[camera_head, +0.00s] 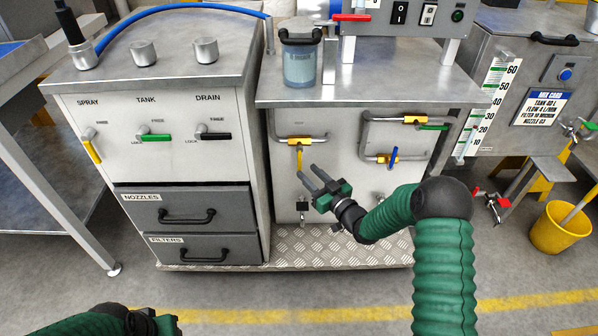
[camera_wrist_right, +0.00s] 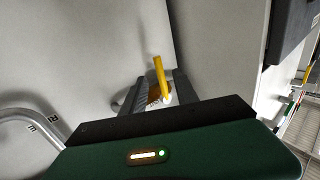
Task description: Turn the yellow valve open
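The yellow valve handle (camera_head: 299,158) hangs down from a yellow-bodied valve (camera_head: 300,140) on a bent grey pipe, on the middle cabinet's front panel. My right gripper (camera_head: 310,173) points up at it from below, its two fingers apart. In the right wrist view the yellow handle (camera_wrist_right: 160,78) shows beyond and between the fingertips of the right gripper (camera_wrist_right: 163,92); I cannot tell whether they touch it. My left gripper (camera_head: 150,321) is only partly in view at the bottom left edge, and its fingers cannot be made out.
To the right on the same panel are valves with a green lever (camera_head: 432,127) and a blue lever (camera_head: 394,157). The left cabinet has another yellow lever (camera_head: 92,150) under SPRAY. A tread-plate step (camera_head: 330,250) runs below. A yellow bucket (camera_head: 556,230) stands at right.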

